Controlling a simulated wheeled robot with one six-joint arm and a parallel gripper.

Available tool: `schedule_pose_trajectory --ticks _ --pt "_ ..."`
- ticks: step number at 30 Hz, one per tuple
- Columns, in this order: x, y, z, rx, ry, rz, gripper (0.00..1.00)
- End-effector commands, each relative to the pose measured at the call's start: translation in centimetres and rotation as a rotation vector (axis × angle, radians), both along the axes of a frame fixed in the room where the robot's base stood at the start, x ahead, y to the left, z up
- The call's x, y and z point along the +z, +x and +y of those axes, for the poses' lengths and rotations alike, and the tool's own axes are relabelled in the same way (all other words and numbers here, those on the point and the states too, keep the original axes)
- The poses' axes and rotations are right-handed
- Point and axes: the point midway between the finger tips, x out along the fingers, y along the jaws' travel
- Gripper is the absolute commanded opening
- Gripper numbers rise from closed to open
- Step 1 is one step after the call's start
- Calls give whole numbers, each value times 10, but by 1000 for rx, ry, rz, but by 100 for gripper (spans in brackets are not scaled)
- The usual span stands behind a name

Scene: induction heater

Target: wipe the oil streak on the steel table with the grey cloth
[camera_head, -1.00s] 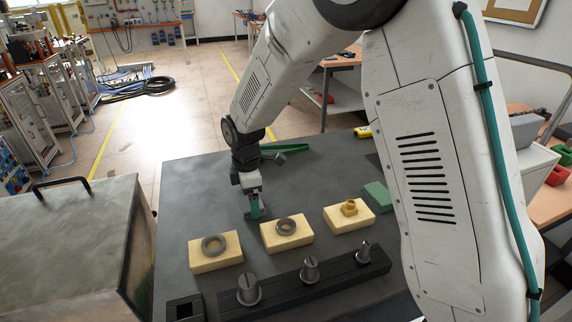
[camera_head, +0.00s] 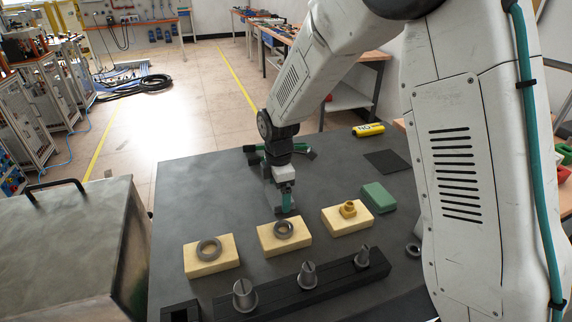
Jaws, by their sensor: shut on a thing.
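My gripper (camera_head: 286,206) points down at the dark steel table (camera_head: 205,167), just behind the middle yellow block. Its teal fingers are shut on a small grey piece (camera_head: 274,203), which looks like the grey cloth, low at the table top. The fingers hide part of it, and I cannot tell whether it is pressed flat. I cannot make out the oil streak clearly on the dark surface.
Yellow blocks with a grey ring (camera_head: 209,249), another ring (camera_head: 284,229) and a brass fitting (camera_head: 348,209) stand in front. A black rail (camera_head: 335,279) with cones lies nearer. A green block (camera_head: 379,197), dark square (camera_head: 387,162) and yellow cylinder (camera_head: 369,130) are right. The left-rear table is clear.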

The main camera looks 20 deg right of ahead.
Motion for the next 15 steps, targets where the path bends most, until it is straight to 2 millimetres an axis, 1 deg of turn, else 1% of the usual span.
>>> schedule_pose_trajectory --ticks 2,4,6,8,15 --pt "0 -1 -4 4 0 1 69" --pt "4 0 -2 7 0 0 69" --pt "25 0 -1 8 1 -5 69" --pt "27 0 -1 8 0 -2 69" --pt "49 0 1 9 0 -2 69"
